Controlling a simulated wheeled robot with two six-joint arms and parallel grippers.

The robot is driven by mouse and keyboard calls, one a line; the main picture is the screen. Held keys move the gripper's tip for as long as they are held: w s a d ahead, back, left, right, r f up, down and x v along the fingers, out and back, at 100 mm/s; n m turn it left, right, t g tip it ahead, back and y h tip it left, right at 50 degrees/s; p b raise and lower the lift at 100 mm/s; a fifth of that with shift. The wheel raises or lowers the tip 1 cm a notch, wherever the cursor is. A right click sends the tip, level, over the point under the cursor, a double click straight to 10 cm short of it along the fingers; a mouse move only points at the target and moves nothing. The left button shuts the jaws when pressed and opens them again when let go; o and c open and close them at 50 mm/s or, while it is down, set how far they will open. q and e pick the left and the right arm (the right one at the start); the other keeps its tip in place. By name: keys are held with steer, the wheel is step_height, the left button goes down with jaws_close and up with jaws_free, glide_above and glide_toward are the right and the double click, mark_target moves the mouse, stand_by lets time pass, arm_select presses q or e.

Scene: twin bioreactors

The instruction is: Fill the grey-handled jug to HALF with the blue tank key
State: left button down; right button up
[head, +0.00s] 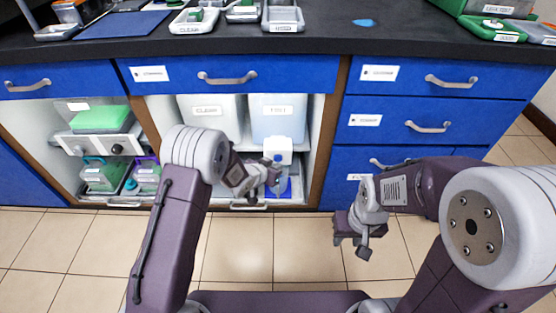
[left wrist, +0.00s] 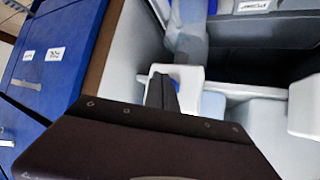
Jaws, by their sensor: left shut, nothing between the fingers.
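The right-hand tank (head: 277,112) stands on the middle shelf, with a white tap block (head: 278,145) at its front. The blue tank key (head: 279,158) shows on that block, just above my left gripper (head: 268,180). My left gripper is shut and empty, close in front of the tap. In the left wrist view its dark fingers (left wrist: 162,92) are beside a white tap part with a little blue on it. A pale translucent shape (head: 282,183) below the tap may be the grey-handled jug; its handle and level are hidden. My right gripper (head: 351,243) looks open and empty above the floor.
A second tank (head: 208,108) stands left of the first. The left bay holds a green-topped container (head: 100,119) and jugs with teal (head: 102,176) and purple (head: 146,176) handles. Blue drawers (head: 430,118) close off the right. The worktop (head: 320,40) above carries trays.

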arm_select(q)
steer(key=shift+w+r, duration=0.1)
stand_by(0.7)
steer(key=shift+w+p, duration=0.3)
steer(key=shift+w, duration=0.55)
stand_by(1.7)
stand_by(2.6)
steer(key=shift+s, duration=0.95)
steer(key=shift+s, duration=0.1)
steer(key=shift+s, duration=2.45)
